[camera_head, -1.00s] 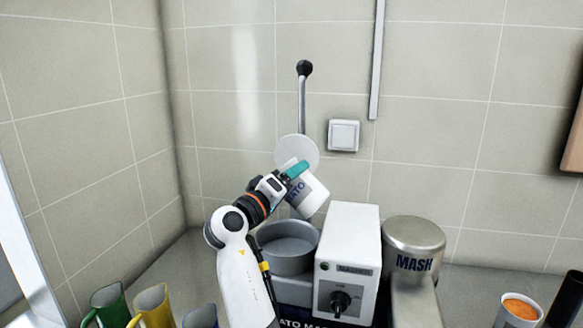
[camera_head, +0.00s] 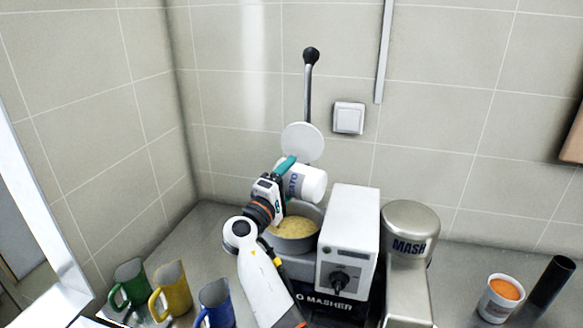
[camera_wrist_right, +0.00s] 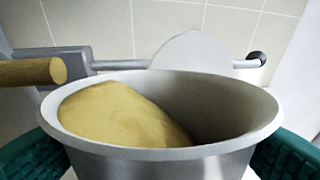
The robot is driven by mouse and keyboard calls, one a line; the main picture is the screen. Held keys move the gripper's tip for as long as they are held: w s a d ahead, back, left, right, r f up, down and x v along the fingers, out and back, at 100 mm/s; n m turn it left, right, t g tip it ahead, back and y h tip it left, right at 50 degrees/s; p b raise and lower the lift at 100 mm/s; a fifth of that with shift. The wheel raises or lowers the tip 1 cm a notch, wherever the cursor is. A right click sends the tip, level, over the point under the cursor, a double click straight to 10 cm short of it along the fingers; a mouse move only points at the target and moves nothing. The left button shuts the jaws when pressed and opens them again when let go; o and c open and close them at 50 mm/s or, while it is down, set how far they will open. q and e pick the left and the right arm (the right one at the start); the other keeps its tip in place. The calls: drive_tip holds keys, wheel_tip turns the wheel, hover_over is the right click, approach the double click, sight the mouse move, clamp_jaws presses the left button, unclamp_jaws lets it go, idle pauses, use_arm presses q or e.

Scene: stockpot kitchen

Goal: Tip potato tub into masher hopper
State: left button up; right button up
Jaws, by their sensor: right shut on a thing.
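The white potato tub (camera_head: 308,184) with dark lettering lies tipped over the hopper in the head view. My right gripper (camera_head: 287,167) is shut on it, with a green finger along its side. In the right wrist view the tub's rim and mouth (camera_wrist_right: 215,155) fill the middle between the green fingers, and a yellow potato mass (camera_wrist_right: 125,115) lies inside, heaped to the left. The masher hopper (camera_head: 300,246) is a round grey bowl below the tub, with yellow potato (camera_head: 297,230) in it. My arm hides part of its left side. My left gripper is not in view.
The white masher housing (camera_head: 352,225) with a dark knob stands right of the hopper. A lever (camera_head: 309,85) with a white disc (camera_head: 302,140) rises behind. Green, yellow and blue jugs (camera_head: 172,290) and an orange-filled cup (camera_head: 500,298) stand in front.

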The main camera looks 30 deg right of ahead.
drive_tip(key=n+p, duration=0.2)
drive_tip(key=w+r+n+t+p, duration=0.1)
drive_tip(key=shift+a+r, duration=0.1)
drive_tip(key=shift+a, duration=0.15)
drive_tip(key=n+p, duration=0.1)
drive_tip(key=w+n+p, duration=0.1)
drive_tip(key=n+p, duration=0.1)
drive_tip(key=n+t+y+p, duration=0.1)
drive_tip(key=n, duration=0.1)
drive_tip(key=shift+w+a, duration=0.15)
drive_tip(key=shift+a, duration=0.25)
drive_tip(key=n+p, duration=0.1)
drive_tip(key=w+n+p, duration=0.1)
drive_tip(key=n, duration=0.1)
drive_tip(key=n+t+y+p, duration=0.1)
drive_tip(key=n+p, duration=0.1)
drive_tip(key=shift+w+a+f, duration=0.3)
drive_tip(key=shift+a+f, duration=0.1)
drive_tip(key=shift+w+a+f+n+y, duration=0.2)
drive_tip(key=shift+f+n+y, duration=0.1)
drive_tip(key=shift+n, duration=0.4)
drive_tip(key=shift+d, duration=0.1)
idle(0.8)
